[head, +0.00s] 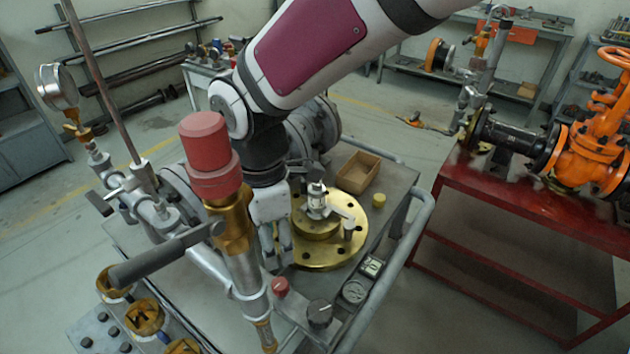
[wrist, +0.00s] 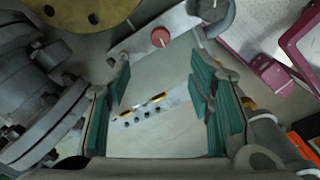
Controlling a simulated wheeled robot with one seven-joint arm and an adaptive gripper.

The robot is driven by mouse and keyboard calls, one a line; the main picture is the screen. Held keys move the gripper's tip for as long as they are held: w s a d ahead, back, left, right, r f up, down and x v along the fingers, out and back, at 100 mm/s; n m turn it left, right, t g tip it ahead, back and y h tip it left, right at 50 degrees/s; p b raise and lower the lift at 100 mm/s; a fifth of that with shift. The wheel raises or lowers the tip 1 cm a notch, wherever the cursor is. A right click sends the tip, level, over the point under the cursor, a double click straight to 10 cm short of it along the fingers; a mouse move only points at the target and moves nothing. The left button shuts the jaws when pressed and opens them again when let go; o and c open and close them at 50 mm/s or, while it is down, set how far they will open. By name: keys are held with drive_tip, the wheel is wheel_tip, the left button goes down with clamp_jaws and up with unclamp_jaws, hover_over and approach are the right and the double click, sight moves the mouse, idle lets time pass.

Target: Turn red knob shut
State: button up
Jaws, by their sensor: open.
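A small red knob (head: 280,286) stands on the grey control strip at the cart's front edge. It also shows in the wrist view (wrist: 160,37), at the top, beyond and between the fingertips. A larger red cap (head: 208,155) tops the brass valve (head: 233,228) in the head view, left of my wrist. I cannot tell for certain which red part is the task's knob. My gripper (head: 277,252) points down beside the brass flange, just above and behind the small knob in the picture. Its teal-padded fingers (wrist: 160,85) are apart, with nothing between them.
The brass flange (head: 336,250) lies right of my gripper, with a wooden box (head: 358,171) behind. A black knob (head: 320,313) and a gauge (head: 355,291) sit near the small red knob. A lever handle (head: 160,258) sticks out left. A red table (head: 520,205) with an orange valve stands right.

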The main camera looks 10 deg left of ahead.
sight(279, 284)
wheel_tip(279, 284, down, 14)
drive_tip(key=shift+s+r+b, duration=0.1)
drive_tip(key=shift+r+b, duration=0.05)
drive_tip(key=shift+b, duration=0.4)
drive_tip(key=shift+c, duration=0.6)
clamp_jaws()
